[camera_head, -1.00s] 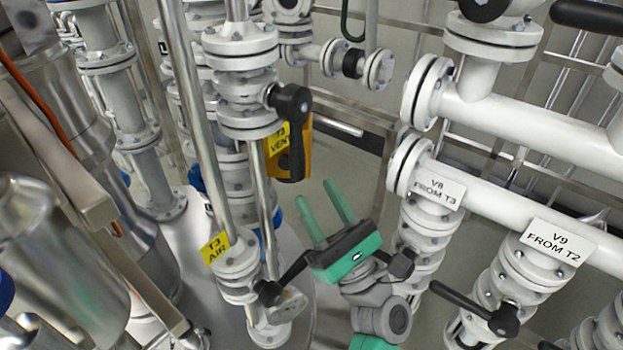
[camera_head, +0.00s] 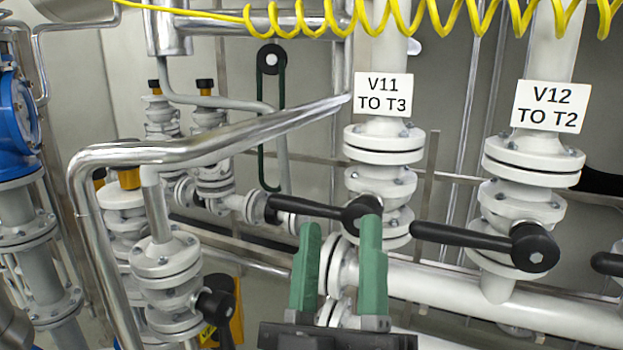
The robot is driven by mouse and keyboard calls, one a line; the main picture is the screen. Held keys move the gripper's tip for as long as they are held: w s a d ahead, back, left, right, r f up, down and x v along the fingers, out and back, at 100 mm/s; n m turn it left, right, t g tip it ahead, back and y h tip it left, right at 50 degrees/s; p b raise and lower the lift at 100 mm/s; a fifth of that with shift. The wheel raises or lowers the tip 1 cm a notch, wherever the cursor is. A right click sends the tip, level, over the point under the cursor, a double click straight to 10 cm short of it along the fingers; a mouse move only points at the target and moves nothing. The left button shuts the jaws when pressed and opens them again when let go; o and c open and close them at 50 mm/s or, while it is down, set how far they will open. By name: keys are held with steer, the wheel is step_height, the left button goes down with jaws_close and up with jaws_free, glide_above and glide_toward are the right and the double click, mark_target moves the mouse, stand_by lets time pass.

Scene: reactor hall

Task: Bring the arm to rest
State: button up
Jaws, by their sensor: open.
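My gripper (camera_head: 338,270) is at the bottom centre of the head view, with its two green fingers pointing up and spread apart. It is open, and nothing shows between the fingers except the piping behind. The fingertips appear just below the black lever handle of the valve labelled V11 TO T3 (camera_head: 383,95). Whether they touch it I cannot tell. The rest of my arm is out of view below the frame.
A valve labelled V12 TO T2 (camera_head: 550,105) with a black lever (camera_head: 480,241) stands at the right. A white horizontal pipe (camera_head: 450,290) runs behind the gripper. A bent steel pipe (camera_head: 210,145) crosses the left. A yellow coiled hose (camera_head: 400,15) spans the top.

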steer(key=s+a+r+m+g+y+p, duration=0.2)
steer(key=s+r+m+p, duration=0.1)
steer(key=s+r+m, duration=0.25)
step_height(320, 180, up, 37)
steer(key=y+p, duration=0.1)
steer(key=p, duration=3.6)
steer(key=shift+s+a, duration=0.2)
